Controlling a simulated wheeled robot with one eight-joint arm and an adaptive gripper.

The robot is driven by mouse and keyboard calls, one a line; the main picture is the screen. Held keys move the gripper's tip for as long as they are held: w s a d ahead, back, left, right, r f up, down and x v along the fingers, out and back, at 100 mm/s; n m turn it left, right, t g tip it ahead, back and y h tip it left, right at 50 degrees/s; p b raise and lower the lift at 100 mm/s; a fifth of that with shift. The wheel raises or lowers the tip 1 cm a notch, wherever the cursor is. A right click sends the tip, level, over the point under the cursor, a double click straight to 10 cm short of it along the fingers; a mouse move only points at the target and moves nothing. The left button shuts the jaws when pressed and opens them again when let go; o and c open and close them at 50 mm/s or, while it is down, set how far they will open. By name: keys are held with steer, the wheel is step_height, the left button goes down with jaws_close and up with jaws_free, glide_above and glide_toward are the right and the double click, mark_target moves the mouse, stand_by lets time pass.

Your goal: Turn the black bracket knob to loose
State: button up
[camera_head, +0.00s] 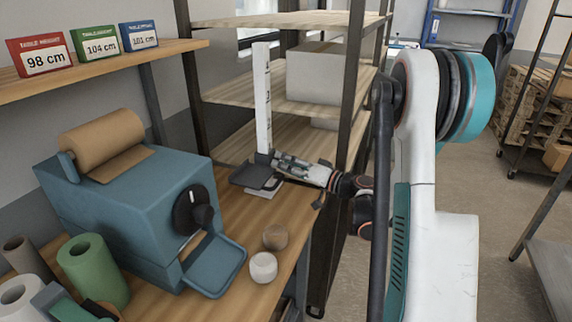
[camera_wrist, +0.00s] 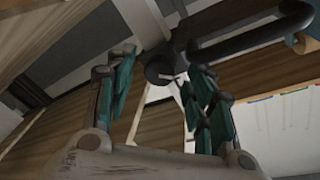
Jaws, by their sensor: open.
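The black bracket (camera_head: 256,175) sits low on an upright white post (camera_head: 263,95) with dark marks, at the far end of the wooden bench. In the wrist view the bracket shows as a dark curved bar (camera_wrist: 245,30) above me. A round black knob (camera_wrist: 163,67) shows between my fingers there; its setting cannot be read. My gripper (camera_head: 281,161) is beside the bracket on its right, fingers pointing left at it. In the wrist view my gripper (camera_wrist: 158,72) is open, one finger on each side of the knob. Contact cannot be told. In the head view the knob is not clearly visible.
A blue machine (camera_head: 120,195) with a brown paper roll (camera_head: 100,138) and a black dial (camera_head: 190,210) stands on the bench. Two small round pieces (camera_head: 263,267) (camera_head: 275,237) lie nearer. A shelf rack (camera_head: 290,20) rises close behind the post.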

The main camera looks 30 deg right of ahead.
steer(key=v, duration=1.2)
steer(key=shift+a+r, duration=0.1)
steer(key=w+a+m+h+b, duration=0.1)
steer(key=w+a+m, duration=0.3)
steer(key=w, duration=0.7)
steer(key=shift+a+r+b, duration=0.15)
steer(key=shift+a+b, duration=0.2)
steer(key=shift+a, duration=0.6)
steer(key=shift+w, duration=0.1)
steer(key=c, duration=1.1)
